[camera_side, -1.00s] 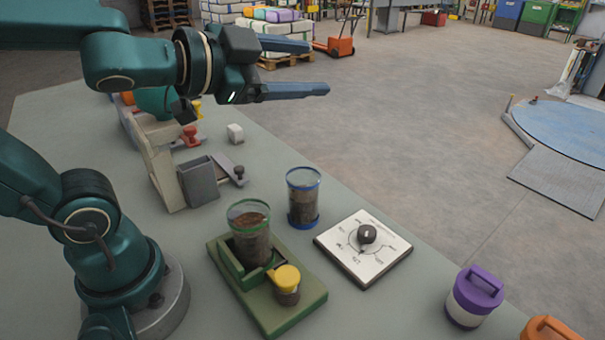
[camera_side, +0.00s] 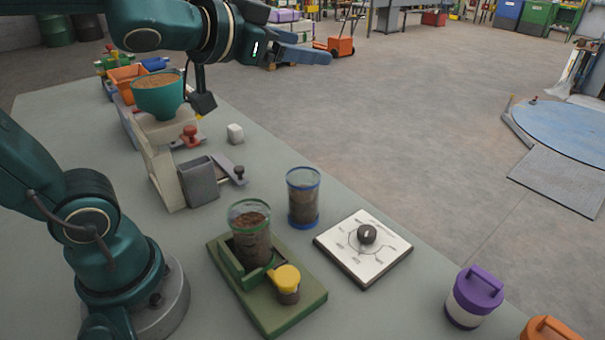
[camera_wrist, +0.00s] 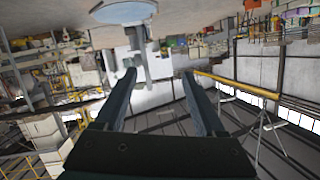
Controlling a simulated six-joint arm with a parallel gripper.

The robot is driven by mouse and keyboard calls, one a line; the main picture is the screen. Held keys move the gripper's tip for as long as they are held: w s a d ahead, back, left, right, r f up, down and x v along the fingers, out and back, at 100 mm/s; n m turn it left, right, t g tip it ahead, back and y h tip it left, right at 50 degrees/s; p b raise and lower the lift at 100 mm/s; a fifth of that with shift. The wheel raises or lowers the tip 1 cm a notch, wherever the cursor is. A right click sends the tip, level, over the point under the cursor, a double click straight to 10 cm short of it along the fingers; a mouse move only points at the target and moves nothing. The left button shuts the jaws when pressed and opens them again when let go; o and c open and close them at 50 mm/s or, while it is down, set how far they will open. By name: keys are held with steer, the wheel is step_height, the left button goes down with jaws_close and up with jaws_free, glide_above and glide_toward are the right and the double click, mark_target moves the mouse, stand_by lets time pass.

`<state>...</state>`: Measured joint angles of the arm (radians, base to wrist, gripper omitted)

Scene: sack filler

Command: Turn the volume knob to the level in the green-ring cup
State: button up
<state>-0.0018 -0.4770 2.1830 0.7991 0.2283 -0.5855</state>
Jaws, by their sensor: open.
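The volume knob (camera_side: 367,234) is a black dial on a white square plate (camera_side: 347,262) with printed marks around it, lying on the grey-green table. The green-ring cup (camera_side: 249,221) is clear, holds dark brown grains and stands in a green holder (camera_side: 301,312) left of the plate. The level in it sits a little below the rim. My gripper (camera_side: 325,58) is high above the table's far part, well away from the knob, and points right. In the wrist view my gripper (camera_wrist: 160,75) has its two fingers apart with nothing between them.
A blue-ring cup (camera_side: 303,200) with dark grains stands behind the plate. A yellow-lidded jar (camera_side: 287,283) is on the holder. A purple-lidded jar (camera_side: 473,297) and an orange one (camera_side: 548,328) stand near the right edge. A teal hopper (camera_side: 158,98) stands far left. Above the knob is free.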

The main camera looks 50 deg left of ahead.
steer(key=w+a+f+n+g+y, duration=0.1)
steer(key=w+f+n+g, duration=0.15)
steer(key=n, duration=0.35)
steer(key=n+g+h, duration=0.4)
steer(key=n+g, duration=0.5)
steer(key=g, duration=0.3)
glide_above(367, 231)
step_height(367, 231, down, 19)
steer(key=shift+w+f, duration=0.1)
steer(key=shift+f, duration=2.55)
jaws_close()
